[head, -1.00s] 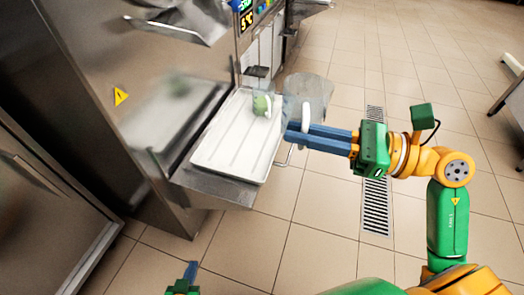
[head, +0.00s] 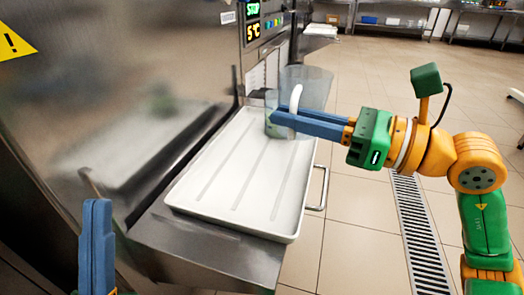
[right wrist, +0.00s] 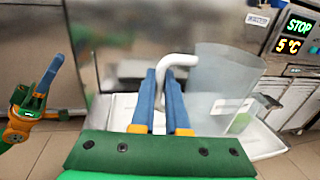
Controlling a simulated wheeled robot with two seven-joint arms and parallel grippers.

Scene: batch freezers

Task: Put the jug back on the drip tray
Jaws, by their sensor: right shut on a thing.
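The clear jug (head: 312,88) has a white handle (head: 295,104). My right gripper (head: 283,118) is shut on the handle; this also shows in the right wrist view (right wrist: 165,88). The jug (right wrist: 222,80) appears upright over the far right end of the white drip tray (head: 235,185). I cannot tell whether its base touches the tray. A green thing (right wrist: 240,123) shows through or behind the jug's lower part. My left gripper (head: 96,205) stands at the lower left, away from the jug; its finger gap is unclear.
The tray sits on a steel shelf (head: 200,250) against the freezer's steel front (head: 130,60). A lit display (head: 253,20) is above its far end. A metal handle (head: 318,188) sticks out at the tray's right. Open floor with a drain grate (head: 415,225) lies right.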

